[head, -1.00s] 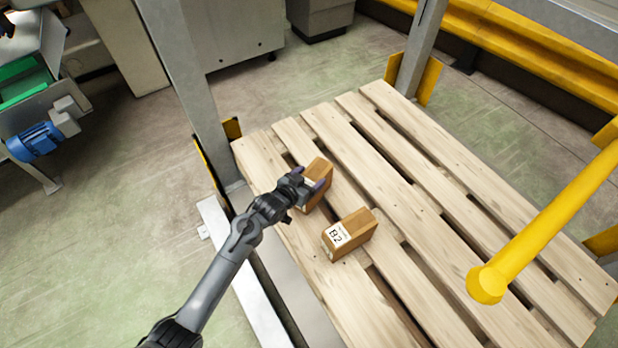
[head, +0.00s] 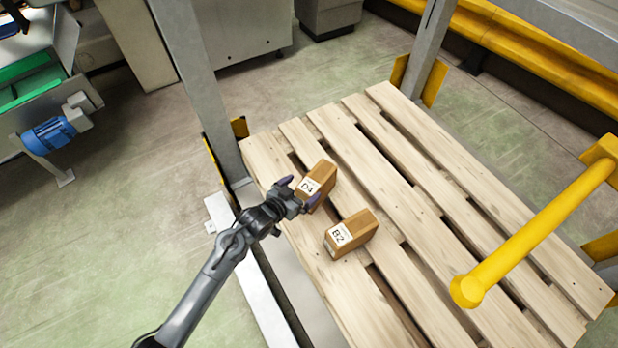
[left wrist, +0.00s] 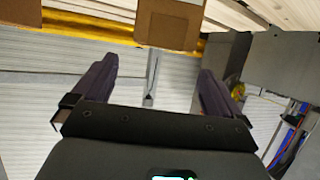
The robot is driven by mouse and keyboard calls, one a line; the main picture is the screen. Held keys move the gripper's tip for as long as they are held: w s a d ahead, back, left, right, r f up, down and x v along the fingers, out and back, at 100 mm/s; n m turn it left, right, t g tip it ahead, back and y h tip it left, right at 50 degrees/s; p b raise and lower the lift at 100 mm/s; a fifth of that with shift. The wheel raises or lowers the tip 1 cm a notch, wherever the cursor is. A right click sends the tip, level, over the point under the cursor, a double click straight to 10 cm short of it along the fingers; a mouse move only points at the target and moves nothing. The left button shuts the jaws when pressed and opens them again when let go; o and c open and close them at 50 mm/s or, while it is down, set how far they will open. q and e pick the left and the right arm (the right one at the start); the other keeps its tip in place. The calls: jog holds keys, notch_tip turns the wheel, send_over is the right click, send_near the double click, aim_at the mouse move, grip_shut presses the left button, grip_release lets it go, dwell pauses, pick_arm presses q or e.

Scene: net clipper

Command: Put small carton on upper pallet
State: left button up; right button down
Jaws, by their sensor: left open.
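Two small brown cartons rest on the wooden pallet (head: 395,165) in the head view. The carton labelled D4 (head: 322,177) stands near the pallet's left edge. The carton labelled B2 (head: 355,232) stands apart from it, lower in the picture. My left gripper (head: 294,193) is open and empty, just to the left of the D4 carton, with its fingers close to the labelled face. In the left wrist view the spread fingers (left wrist: 155,85) have nothing between them, and a brown carton (left wrist: 169,22) shows beyond them at the top. My right gripper is not in view.
A grey upright post (head: 200,85) stands at the pallet's upper left corner, close to my left arm. A yellow bar (head: 535,235) reaches over the right side. Another post (head: 426,45) stands at the back. Most of the pallet's middle is clear.

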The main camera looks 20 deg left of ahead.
pick_arm(q)
jog(key=s+r+g+y, duration=0.1)
jog(key=s+g, duration=0.2)
jog(key=s, duration=0.7)
jog(key=s+a+r+g+y+p, duration=0.1)
jog(key=s+r+g, duration=0.1)
jog(key=s, duration=0.9)
jog(key=s+r+n+g+y, duration=0.1)
jog(key=s+g, duration=0.3)
jog(key=s, duration=0.6)
jog(key=shift+s+a+r, duration=0.15)
jog(key=shift+a+r, duration=0.1)
jog(key=shift+r, duration=0.25)
